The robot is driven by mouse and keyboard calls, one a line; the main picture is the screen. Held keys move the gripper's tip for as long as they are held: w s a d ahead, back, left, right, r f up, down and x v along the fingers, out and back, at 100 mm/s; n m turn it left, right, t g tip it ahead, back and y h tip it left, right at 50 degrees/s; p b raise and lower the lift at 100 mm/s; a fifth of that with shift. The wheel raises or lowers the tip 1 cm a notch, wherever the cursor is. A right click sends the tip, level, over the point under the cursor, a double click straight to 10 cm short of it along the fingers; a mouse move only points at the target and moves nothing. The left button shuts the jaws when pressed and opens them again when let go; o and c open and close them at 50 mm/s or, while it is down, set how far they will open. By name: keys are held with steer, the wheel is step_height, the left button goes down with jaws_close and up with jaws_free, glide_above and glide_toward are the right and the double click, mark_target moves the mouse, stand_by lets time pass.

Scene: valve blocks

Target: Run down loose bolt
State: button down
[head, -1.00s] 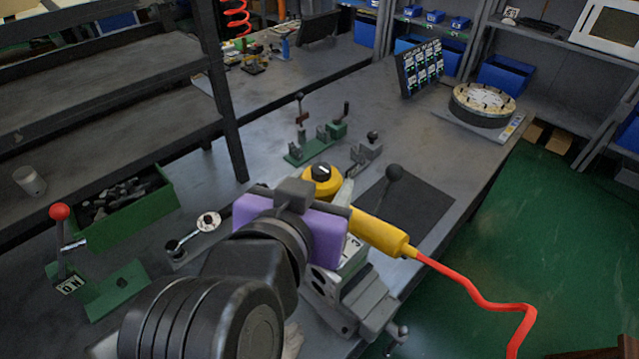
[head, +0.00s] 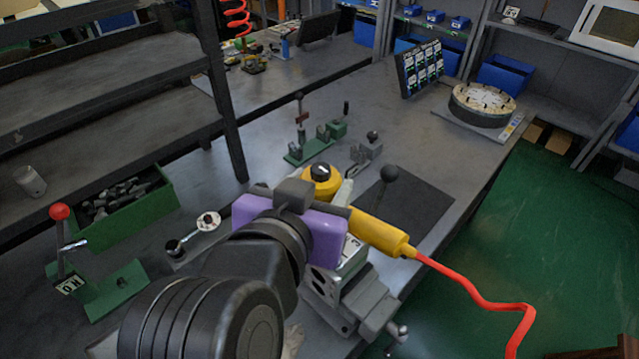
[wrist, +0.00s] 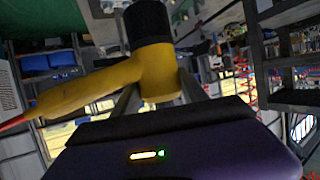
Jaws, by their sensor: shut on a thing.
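My gripper (wrist: 160,95) is shut on a yellow power driver with a black cap; the driver (wrist: 97,85) fills the middle of the wrist view. In the head view the driver (head: 378,233) lies across the far side of my purple wrist, its red hose trailing right. It is above a grey vise (head: 362,302) holding a pale valve block (head: 352,257). My wrist and the driver cover the fingertips and most of the block's top in the head view. The loose bolt and the driver's working end are hidden, so I cannot tell whether they touch.
Green fixtures (head: 310,150) stand behind. A green bin of parts (head: 125,215) and a red-knobbed press (head: 75,270) are at left.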

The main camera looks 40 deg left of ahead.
steer(key=shift+r, duration=0.25)
steer(key=shift+r+p, duration=0.5)
steer(key=shift+p, duration=0.2)
step_height(320, 180, up, 6)
steer(key=p, duration=0.5)
steer(key=shift+f, duration=0.1)
stand_by(0.7)
